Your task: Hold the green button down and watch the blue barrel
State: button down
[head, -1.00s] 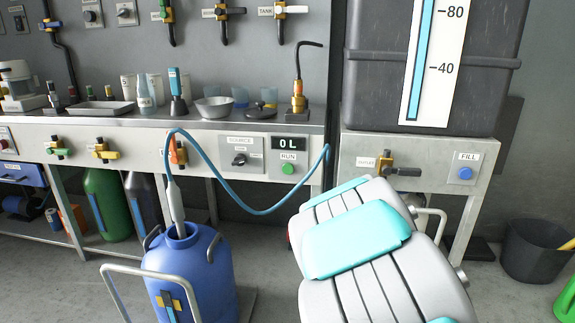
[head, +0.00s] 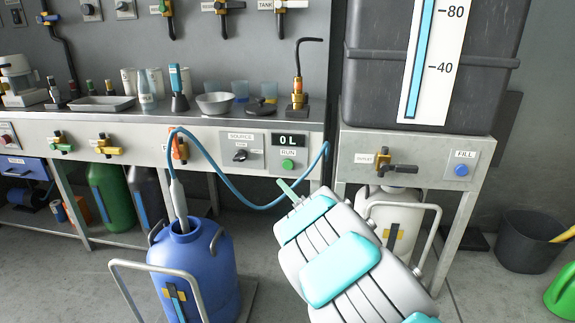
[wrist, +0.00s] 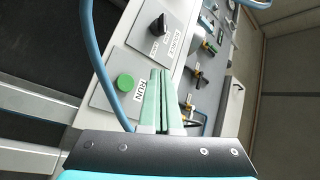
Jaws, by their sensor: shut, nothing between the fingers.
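The green button (head: 288,165), labelled RUN, sits on a front panel under a display (head: 290,141) reading 0 L. It shows in the wrist view (wrist: 125,83) just left of the fingers. My gripper (head: 281,182) is shut and empty, its pale green fingertips just below the button in the head view; it also shows in the wrist view (wrist: 160,74). I see no contact with the button. The blue barrel (head: 215,262) stands on the floor at lower left with a level strip on its front. A nozzle (head: 178,202) on a blue hose (head: 219,184) reaches into its mouth.
A source knob (head: 240,155) is left of the button. The blue hose loops under the panel, close to my fingers. A grey tank (head: 430,95) with a gauge stands on a right-hand bench with a blue FILL button (head: 462,170). A white barrel (head: 392,225) is beneath.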

send_near(285, 163)
jog(key=shift+w+a+r, duration=0.2)
jog(key=shift+w+a, duration=0.45)
jog(key=shift+w+a+r, duration=0.2)
jog(key=shift+w+a, duration=0.4)
jog(key=shift+a, duration=0.05)
jog(key=shift+w+a+r, duration=0.2)
jog(key=shift+w+a, duration=0.45)
jog(key=shift+w+r+p, duration=0.1)
jog(key=shift+w+p, duration=0.15)
jog(key=shift+p, duration=0.3)
dwell(0.5)
jog(key=shift+w, duration=0.1)
jog(key=shift+w+d+p, duration=0.2)
jog(key=shift+w+p, duration=0.3)
jog(key=shift+w, duration=0.1)
dwell(3.9)
